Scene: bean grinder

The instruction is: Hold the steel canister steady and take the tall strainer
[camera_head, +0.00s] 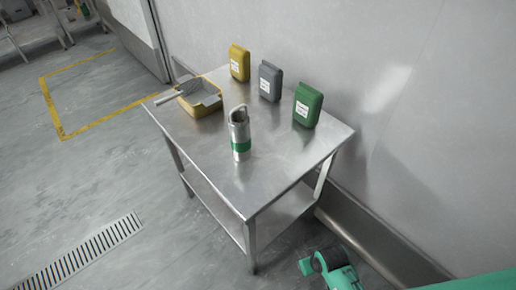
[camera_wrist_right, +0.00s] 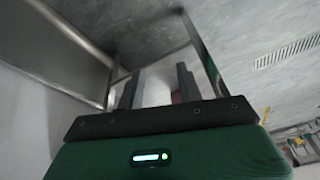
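The steel canister (camera_head: 241,157) stands upright near the middle of the metal table, with a green band around it. The tall strainer (camera_head: 239,116) appears to stand in the canister, its rim and a curved handle showing at the top; its lower part is hidden. My right gripper (camera_wrist_right: 158,88) shows in the right wrist view with its two dark fingers apart. No canister or strainer can be made out between them. In the head view only part of my green right arm shows at the bottom right, away from the table. My left gripper is in neither view.
The metal table (camera_head: 270,175) stands by a grey wall. A yellow bin (camera_head: 205,105) with a scoop (camera_head: 172,95) is at its left. Yellow (camera_head: 239,63), grey (camera_head: 270,81) and green (camera_head: 307,105) bags stand along the back. The table's front right is clear.

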